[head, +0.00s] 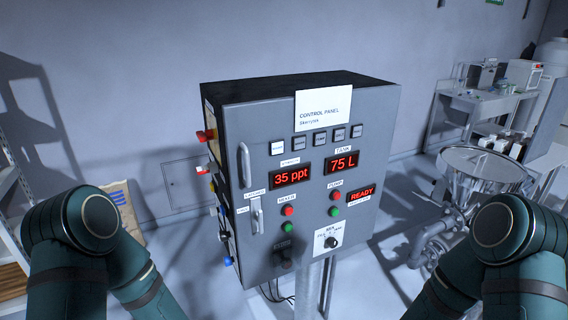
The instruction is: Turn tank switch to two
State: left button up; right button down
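A grey control panel box (240,120) stands on a post in the middle of the head view. A red "75 L" display (341,163) sits under a label reading TANK. A black rotary knob (331,242) sits on a white plate at the lower right of the panel, with position marks too small to read. A dark knob or switch (283,258) sits at the lower middle, its label unclear. I cannot tell which one is the tank switch. My two arms show at the lower left and lower right, away from the panel; neither gripper is in view.
A "35 ppt" display (289,177), red and green buttons, and a READY display (361,192) are on the panel face. Coloured fittings line its left side. A steel hopper (484,165) stands to the right, a bench (478,103) behind it. Floor shows between panel and hopper.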

aim_at(228, 260)
jog(key=k+j, duration=0.1)
jog(key=j, duration=0.15)
jog(key=i+j+z, duration=0.35)
jog(key=j, duration=0.4)
jog(key=i+j+z, duration=0.2)
jog(key=k+l+u, duration=0.15)
jog(key=k+l, duration=0.3)
jog(key=k+l+u, duration=0.2)
jog(key=k+l, duration=0.15)
jog(key=k, duration=0.25)
jog(key=k+l+u, duration=0.15)
jog(key=k+l, duration=0.15)
jog(key=k, duration=0.25)
